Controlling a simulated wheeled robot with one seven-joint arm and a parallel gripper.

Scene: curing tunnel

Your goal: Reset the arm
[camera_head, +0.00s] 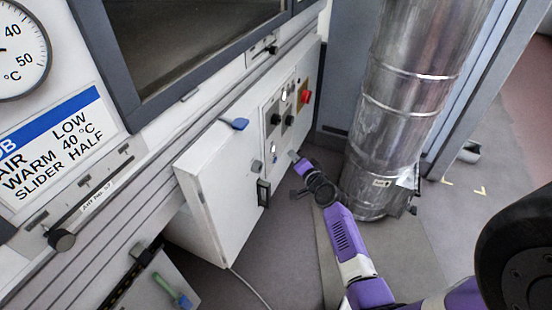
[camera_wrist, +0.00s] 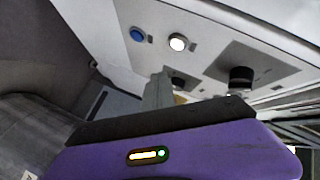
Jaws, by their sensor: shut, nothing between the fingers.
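My purple arm reaches up from the lower right in the head view. My gripper (camera_head: 295,157) is at its far end, close to the lower part of the control panel (camera_head: 270,107) on the white cabinet. In the wrist view the grey fingers of my gripper (camera_wrist: 160,78) are together with nothing between them, in front of the panel. I cannot tell if the tips touch it. The panel shows a blue button (camera_wrist: 137,34), a lit white button (camera_wrist: 178,42) and a black knob (camera_wrist: 241,78).
A silver duct (camera_head: 400,110) stands just right of my gripper. A red button (camera_head: 305,97) is on the panel's right. A blue handle (camera_head: 235,123) and black latch (camera_head: 263,192) stick out from the cabinet (camera_head: 215,175). Open floor (camera_head: 465,215) lies right of the duct.

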